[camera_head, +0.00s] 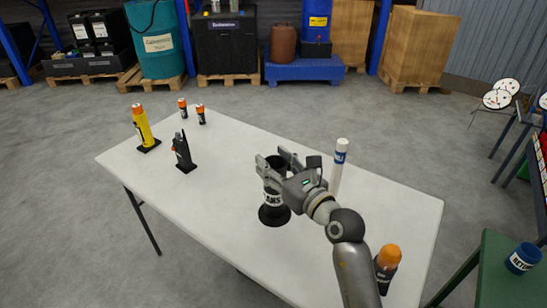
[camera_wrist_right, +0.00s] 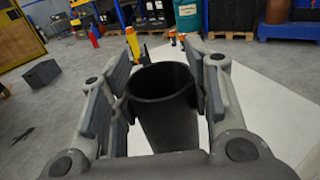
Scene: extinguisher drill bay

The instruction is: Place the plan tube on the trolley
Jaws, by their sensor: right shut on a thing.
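The plan tube (camera_head: 272,198) is a black, open-topped tube with a white label ending in "ANS". It stands upright on a dark round foot on the white table (camera_head: 225,170); whether it still touches the table is hard to tell. My right gripper (camera_head: 277,168) is closed around its upper part. In the right wrist view the tube's open mouth (camera_wrist_right: 161,78) sits between the two fingers (camera_wrist_right: 165,90). A green-topped stand (camera_head: 500,285), possibly the trolley, is at the lower right. My left gripper is not in view.
A white tube with a blue band (camera_head: 339,165) stands just right of my gripper. An orange-capped black item (camera_head: 387,268) is near my forearm. A yellow canister (camera_head: 143,128) and a black radio-like item (camera_head: 183,152) stand left. A blue cup (camera_head: 524,258) sits on the green top.

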